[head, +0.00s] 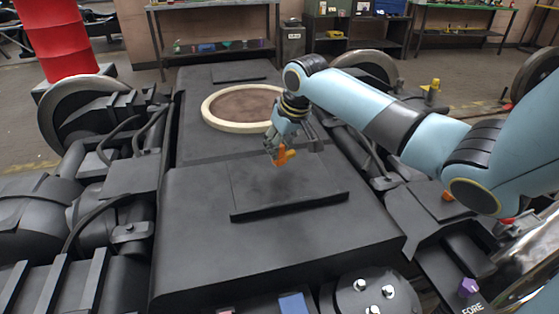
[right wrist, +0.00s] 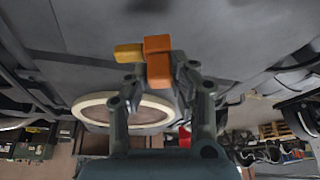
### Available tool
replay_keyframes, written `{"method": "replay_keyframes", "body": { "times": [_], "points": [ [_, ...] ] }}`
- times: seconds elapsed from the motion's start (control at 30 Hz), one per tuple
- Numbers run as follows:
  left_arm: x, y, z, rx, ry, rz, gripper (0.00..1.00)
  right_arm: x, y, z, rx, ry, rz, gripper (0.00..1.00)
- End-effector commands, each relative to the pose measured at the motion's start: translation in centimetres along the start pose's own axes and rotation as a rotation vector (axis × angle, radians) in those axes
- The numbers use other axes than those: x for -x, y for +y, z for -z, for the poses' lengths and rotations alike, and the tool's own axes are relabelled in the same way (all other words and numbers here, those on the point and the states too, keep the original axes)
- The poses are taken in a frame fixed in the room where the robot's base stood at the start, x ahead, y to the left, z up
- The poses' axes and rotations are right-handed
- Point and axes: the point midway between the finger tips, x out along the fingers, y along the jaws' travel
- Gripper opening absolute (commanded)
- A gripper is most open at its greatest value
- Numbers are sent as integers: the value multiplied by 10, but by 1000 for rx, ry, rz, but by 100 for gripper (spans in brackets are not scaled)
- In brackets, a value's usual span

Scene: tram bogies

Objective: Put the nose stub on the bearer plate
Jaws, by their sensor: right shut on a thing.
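The nose stub (head: 284,156) is a small orange piece with a side arm. My right gripper (head: 276,150) is shut on it and holds it above the bearer plate (head: 300,202), with a gap beneath. The bearer plate is a dark, flat, slightly raised plate on the middle of the bogie frame, with a low lip along its near edge. In the right wrist view the orange nose stub (right wrist: 158,62) sits between the fingertips, its lighter arm pointing left. The plate cannot be told apart clearly there. My left gripper is not in view.
A cream ring (head: 237,126) lies on the frame behind the plate. Wheels, hoses and dark bogie parts flank both sides. A purple piece (head: 467,287), a blue piece (head: 293,304) and another orange piece (head: 448,196) sit around the frame. The plate's top looks bare.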

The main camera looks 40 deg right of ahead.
Motion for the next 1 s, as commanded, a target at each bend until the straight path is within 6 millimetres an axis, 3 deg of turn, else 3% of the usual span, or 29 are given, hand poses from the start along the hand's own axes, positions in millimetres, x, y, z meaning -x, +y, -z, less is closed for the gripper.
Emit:
{"method": "replay_keyframes", "body": {
  "times": [0.23,0.6,0.63,0.8,1.0],
  "points": [
    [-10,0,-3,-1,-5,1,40,-34,0,-15,-1,-3,0,1],
    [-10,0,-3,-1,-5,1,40,-38,1,-16,0,-1,0,1],
    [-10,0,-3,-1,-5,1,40,-38,1,-16,0,-1,0,26],
    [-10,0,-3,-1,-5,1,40,-38,1,-16,0,-1,0,46],
    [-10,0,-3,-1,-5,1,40,-37,1,-16,0,-1,0,46]
  ]
}}
